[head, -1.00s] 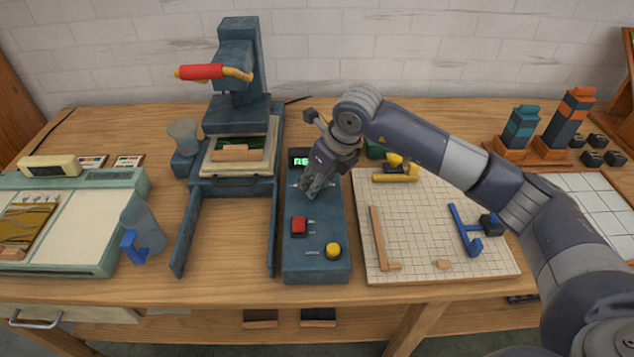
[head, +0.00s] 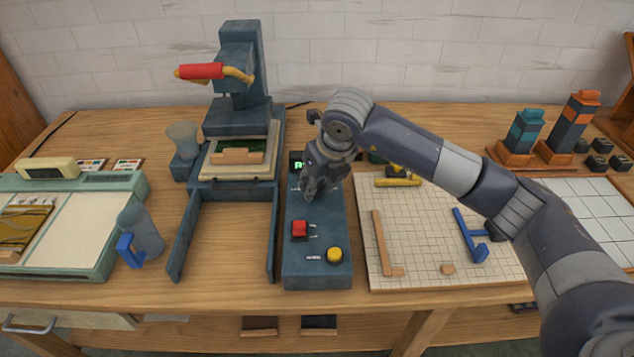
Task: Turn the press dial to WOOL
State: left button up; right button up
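The press (head: 240,90) stands at the back with its red-handled lever (head: 201,71) raised. Its blue control box (head: 317,235) lies to its right, with a red switch (head: 300,229), a yellow button (head: 334,255) and a green lit display (head: 298,165). My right gripper (head: 312,192) points down over the upper part of the box, just below the display. The dial is not visible; my gripper covers that part of the box. Whether the fingers touch or grip anything there is too small to tell. The display is partly hidden and its word cannot be read. My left gripper is out of view.
A gridded board (head: 430,245) with a blue tool (head: 469,238) and wooden pieces lies right of the box. A grey-blue jug (head: 141,228) and a green-framed tray station (head: 75,240) are at left. Two dark towers (head: 568,122) stand at back right.

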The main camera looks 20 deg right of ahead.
jog(key=o, duration=1.1)
jog(key=shift+w+r, duration=0.1)
jog(key=shift+c, duration=0.2)
jog(key=v, duration=1.2)
